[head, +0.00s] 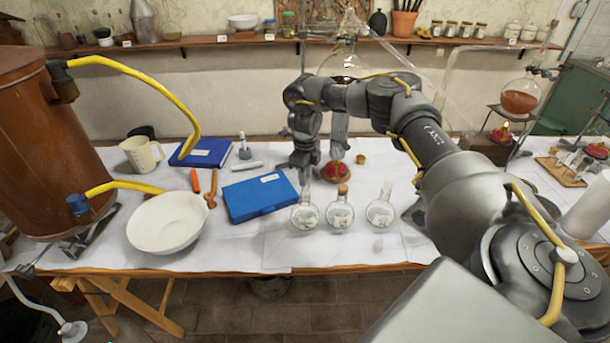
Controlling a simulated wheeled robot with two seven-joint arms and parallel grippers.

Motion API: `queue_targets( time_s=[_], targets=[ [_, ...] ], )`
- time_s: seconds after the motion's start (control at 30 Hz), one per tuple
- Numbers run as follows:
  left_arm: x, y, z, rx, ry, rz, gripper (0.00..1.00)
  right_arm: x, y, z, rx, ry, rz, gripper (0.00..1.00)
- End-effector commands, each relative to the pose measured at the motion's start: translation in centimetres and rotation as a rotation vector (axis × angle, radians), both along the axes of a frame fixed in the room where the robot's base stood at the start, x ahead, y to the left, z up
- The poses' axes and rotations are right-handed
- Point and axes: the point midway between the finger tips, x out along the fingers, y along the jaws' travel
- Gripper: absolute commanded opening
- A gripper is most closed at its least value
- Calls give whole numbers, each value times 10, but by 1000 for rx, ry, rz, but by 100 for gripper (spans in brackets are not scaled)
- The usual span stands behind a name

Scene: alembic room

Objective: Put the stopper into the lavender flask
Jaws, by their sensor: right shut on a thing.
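Three small round glass flasks with pale labels stand in a row on the white cloth: a left flask (305,216), a middle flask (340,214) and a right flask (380,213). I cannot tell by colour which is the lavender one. A brown cork sits in the neck of the middle flask. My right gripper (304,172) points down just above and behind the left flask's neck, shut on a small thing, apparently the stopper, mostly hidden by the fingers. Whether it touches that neck is unclear. My left gripper is out of view.
A loose cork (361,159) and a red item on a round stand (335,172) are behind the flasks. A blue box (260,198) and a white bowl (168,222) lie left. A small pale piece (378,245) lies in front of the right flask.

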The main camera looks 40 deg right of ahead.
Motion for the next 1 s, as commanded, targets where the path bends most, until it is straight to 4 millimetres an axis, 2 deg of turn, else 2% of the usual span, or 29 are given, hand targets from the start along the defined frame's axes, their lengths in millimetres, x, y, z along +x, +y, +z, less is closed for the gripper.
queue_targets(
  time_s=[1.0],
  targets=[
    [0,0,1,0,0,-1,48,0,0,-6,0,0,0,4]
  ],
)
